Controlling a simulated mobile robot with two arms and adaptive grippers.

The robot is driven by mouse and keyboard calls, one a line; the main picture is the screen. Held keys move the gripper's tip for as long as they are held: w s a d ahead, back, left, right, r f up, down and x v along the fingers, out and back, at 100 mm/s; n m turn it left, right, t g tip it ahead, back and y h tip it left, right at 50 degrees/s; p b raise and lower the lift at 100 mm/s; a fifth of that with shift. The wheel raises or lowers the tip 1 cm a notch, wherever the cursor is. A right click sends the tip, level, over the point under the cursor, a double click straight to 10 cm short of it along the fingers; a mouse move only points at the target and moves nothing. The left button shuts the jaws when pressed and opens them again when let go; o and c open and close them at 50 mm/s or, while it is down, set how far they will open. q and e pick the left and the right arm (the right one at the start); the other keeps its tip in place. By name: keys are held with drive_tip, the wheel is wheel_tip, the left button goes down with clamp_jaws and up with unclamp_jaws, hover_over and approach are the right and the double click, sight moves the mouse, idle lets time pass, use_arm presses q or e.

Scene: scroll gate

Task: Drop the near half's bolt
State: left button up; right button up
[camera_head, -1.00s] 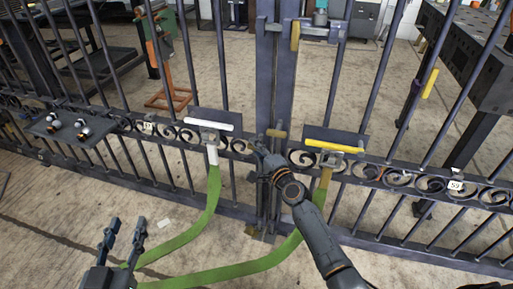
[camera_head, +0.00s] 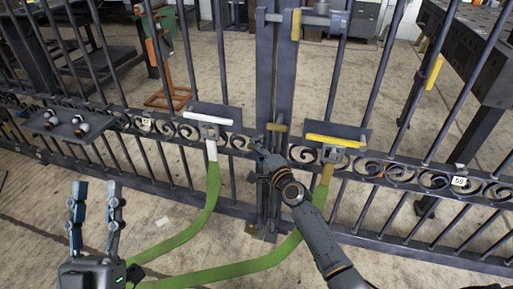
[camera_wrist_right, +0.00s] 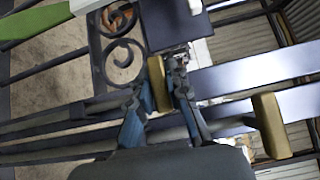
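The dark double gate (camera_head: 283,70) stands ahead with its two halves meeting mid-picture. My right gripper (camera_head: 258,150) is at the meeting posts, at scroll-band height. In the right wrist view its fingers are closed around a tan bolt handle (camera_wrist_right: 158,82), touching it from both sides. In the head view that handle is mostly hidden by the gripper. A second tan handle (camera_wrist_right: 270,125) sits apart from the fingers in the wrist view; a tan handle (camera_head: 277,127) also shows just above the gripper in the head view. My left gripper (camera_head: 96,190) is open and empty at lower left.
A white bar (camera_head: 207,118) and a yellow bar (camera_head: 335,141) sit on plates either side of the posts. A green strap (camera_head: 245,268) hangs below them in a loop. A shelf (camera_head: 85,128) with small metal pieces is at left. A top latch (camera_head: 296,25) crosses the posts.

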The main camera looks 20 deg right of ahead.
drive_tip(key=o, duration=0.4)
drive_tip(key=shift+f, duration=0.3)
drive_tip(key=s, duration=0.4)
drive_tip(key=s+d, duration=0.1)
drive_tip(key=s, duration=0.3)
drive_tip(key=s+d, duration=0.1)
drive_tip(key=s, duration=0.3)
drive_tip(key=shift+d, duration=0.15)
drive_tip(key=shift+r, duration=0.1)
